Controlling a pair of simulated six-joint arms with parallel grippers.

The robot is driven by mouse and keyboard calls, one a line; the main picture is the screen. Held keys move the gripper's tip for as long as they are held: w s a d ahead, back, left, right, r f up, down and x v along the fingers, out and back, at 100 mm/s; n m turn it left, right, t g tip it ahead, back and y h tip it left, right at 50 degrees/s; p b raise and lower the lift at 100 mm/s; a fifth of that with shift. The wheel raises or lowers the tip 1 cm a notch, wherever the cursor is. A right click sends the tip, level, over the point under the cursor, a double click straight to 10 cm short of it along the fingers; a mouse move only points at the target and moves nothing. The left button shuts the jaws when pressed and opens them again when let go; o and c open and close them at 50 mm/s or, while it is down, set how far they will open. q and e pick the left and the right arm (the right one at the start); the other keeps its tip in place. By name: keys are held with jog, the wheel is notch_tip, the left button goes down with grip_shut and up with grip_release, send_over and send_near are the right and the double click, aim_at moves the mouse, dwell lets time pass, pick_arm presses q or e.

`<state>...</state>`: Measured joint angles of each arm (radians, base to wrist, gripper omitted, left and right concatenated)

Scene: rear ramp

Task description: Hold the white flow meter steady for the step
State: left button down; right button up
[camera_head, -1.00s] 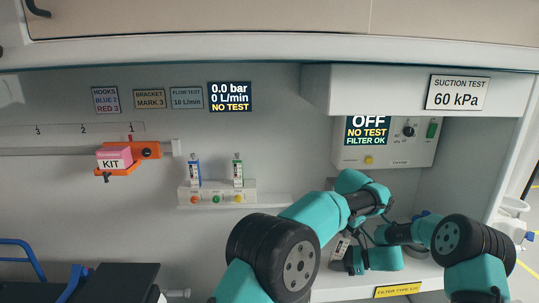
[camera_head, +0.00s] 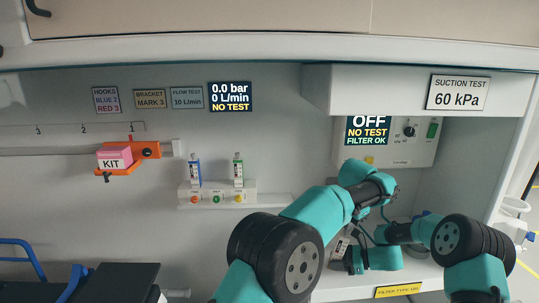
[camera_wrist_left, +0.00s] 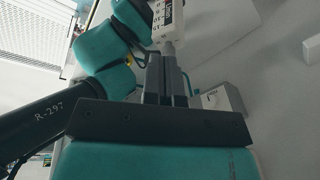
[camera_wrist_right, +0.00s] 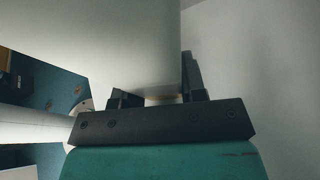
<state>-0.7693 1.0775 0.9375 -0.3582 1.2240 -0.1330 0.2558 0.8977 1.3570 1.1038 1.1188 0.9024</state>
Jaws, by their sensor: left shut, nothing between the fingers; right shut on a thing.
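The white flow meter (camera_head: 340,247) is a small tilted white body with dark markings, left of my right gripper in the head view. In the left wrist view a white body with dark and red markings (camera_wrist_left: 168,20), which looks like the meter, is just past my left fingertips. My left gripper (camera_wrist_left: 166,60) is shut and empty; whether it touches the meter's stem is unclear. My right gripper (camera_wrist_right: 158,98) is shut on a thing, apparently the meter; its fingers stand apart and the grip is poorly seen. In the head view arm links mostly hide both grippers.
A small rack (camera_head: 217,198) on the wall holds a blue meter (camera_head: 195,173) and a green meter (camera_head: 238,171). The suction unit (camera_head: 410,140) is above my arms. An orange bracket (camera_head: 147,151) with a pink kit (camera_head: 113,158) is at left.

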pick_arm(q)
jog(key=shift+d+r, duration=0.1)
jog(key=shift+r, duration=1)
jog(key=shift+w+a+r, duration=0.15)
jog(key=shift+w+r, duration=0.15)
jog(key=shift+w, duration=0.2)
jog(key=shift+w+a+r, duration=0.15)
jog(key=shift+w+r, duration=0.15)
jog(key=shift+w, duration=0.2)
jog(key=shift+f, duration=0.1)
jog(key=shift+w+a+f, duration=0.1)
jog(key=shift+a+f, duration=0.1)
jog(key=shift+f, duration=0.95)
jog(key=shift+a+f, duration=0.15)
jog(key=shift+f, duration=1)
jog(key=shift+w+a+f, duration=0.1)
jog(key=shift+a+f, duration=0.1)
jog(key=shift+f, duration=0.95)
